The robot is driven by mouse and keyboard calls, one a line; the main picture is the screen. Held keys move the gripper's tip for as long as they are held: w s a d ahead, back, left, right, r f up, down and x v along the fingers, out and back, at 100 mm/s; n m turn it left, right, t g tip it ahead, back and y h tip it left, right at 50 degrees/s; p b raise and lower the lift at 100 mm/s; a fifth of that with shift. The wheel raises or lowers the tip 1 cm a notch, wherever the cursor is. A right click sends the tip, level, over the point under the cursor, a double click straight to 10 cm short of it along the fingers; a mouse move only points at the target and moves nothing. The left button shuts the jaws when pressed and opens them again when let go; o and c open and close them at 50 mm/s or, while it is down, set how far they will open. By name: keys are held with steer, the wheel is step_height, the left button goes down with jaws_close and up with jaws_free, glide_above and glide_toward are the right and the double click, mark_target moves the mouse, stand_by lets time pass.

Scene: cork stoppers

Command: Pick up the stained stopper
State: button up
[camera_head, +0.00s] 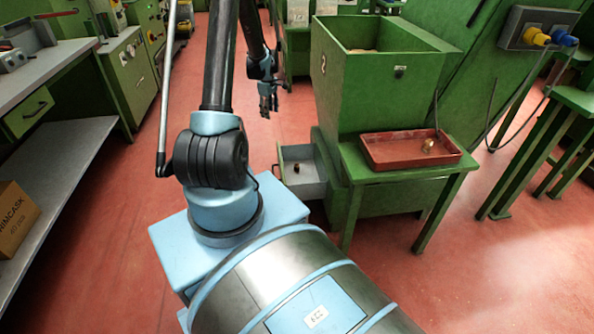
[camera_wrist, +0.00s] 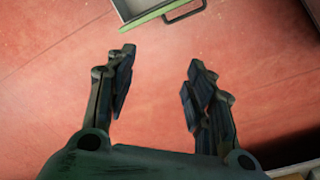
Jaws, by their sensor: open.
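My gripper (camera_head: 268,104) hangs in the air left of the green hopper machine, above and behind the open drawer (camera_head: 322,190) in the picture. In the wrist view my gripper (camera_wrist: 160,72) is open and empty, with bare red floor between its fingers. A small dark brown object (camera_head: 296,168) lies in the grey drawer; it may be the stained stopper, but it is too small to tell. The drawer's green front edge and handle (camera_wrist: 186,13) show at the top of the wrist view.
A green hopper machine (camera_head: 375,88) stands above the drawer. A red tray (camera_head: 390,155) with a small shiny yellowish object (camera_head: 428,145) rests on a green stand. A grey workbench (camera_head: 40,72) and a cardboard box (camera_head: 15,218) are at left. Red floor is clear between.

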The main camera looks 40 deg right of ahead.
steer(key=s+d+f, duration=0.2)
steer(key=d+f, duration=0.4)
steer(key=f, duration=0.3)
steer(key=n, duration=0.1)
glide_above(297, 165)
step_height(297, 165, down, 10)
step_height(297, 165, down, 17)
steer(key=shift+w+d+f, duration=0.1)
steer(key=shift+f, duration=0.1)
steer(key=shift+c, duration=0.3)
steer(key=c, duration=0.8)
